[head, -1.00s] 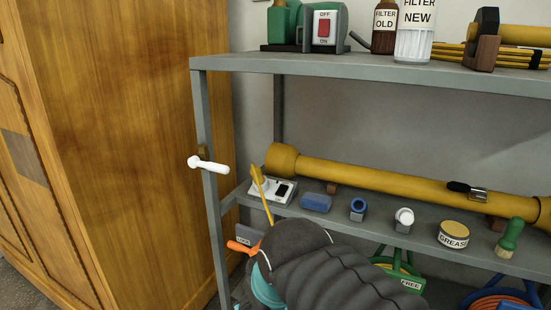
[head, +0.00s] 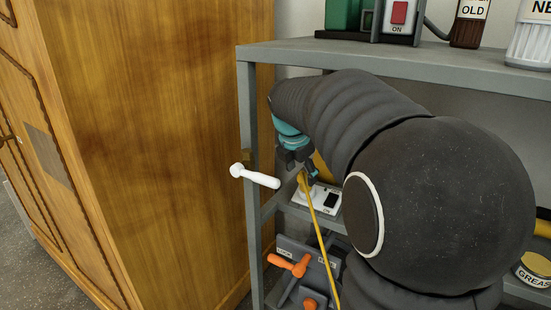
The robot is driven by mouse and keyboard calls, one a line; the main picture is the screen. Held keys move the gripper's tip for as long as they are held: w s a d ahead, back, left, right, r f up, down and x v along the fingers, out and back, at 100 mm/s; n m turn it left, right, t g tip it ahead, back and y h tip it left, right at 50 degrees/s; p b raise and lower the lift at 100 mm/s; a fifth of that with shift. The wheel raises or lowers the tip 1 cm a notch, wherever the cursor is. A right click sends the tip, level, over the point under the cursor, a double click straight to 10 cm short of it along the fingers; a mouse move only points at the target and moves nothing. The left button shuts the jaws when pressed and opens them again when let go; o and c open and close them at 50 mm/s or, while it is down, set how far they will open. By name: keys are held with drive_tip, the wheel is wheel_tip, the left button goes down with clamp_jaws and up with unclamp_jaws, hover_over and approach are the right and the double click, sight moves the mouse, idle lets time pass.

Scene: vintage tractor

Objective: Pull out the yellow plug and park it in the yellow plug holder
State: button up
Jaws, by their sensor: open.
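The yellow plug (head: 302,182) shows at the white socket box (head: 330,203) on the middle shelf. A yellow cord (head: 322,245) hangs from it past the shelf's front edge. My gripper (head: 301,168) is open, with its dark fingers just above and around the plug's top. I cannot tell whether the fingers touch it. My arm hides part of the fingers and much of the shelf behind. I cannot make out a yellow plug holder in the head view.
A white lever handle (head: 255,176) sticks out at the grey shelf post (head: 248,120). A wooden cabinet (head: 150,130) stands close on the left. Below are orange handles (head: 291,265) on a grey panel. The upper shelf (head: 400,58) runs just above my arm. A grease tin (head: 535,269) is at right.

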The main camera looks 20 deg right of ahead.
sight(301, 173)
drive_tip(key=shift+w+d+f+n, duration=0.1)
drive_tip(key=shift+w+d+n, duration=0.2)
drive_tip(key=shift+w, duration=0.2)
drive_tip(key=shift+w+d+f+n, duration=0.15)
drive_tip(key=shift+w+n, duration=0.15)
drive_tip(key=shift+w, duration=0.15)
drive_tip(key=shift+w+d+f, duration=0.15)
drive_tip(key=shift+b+x, duration=0.35)
drive_tip(key=shift+x, duration=3.05)
clamp_jaws()
drive_tip(key=shift+a+p+v, duration=0.2)
drive_tip(key=shift+p+v, duration=1.45)
drive_tip(key=shift+v, duration=1.15)
drive_tip(key=shift+f, duration=0.15)
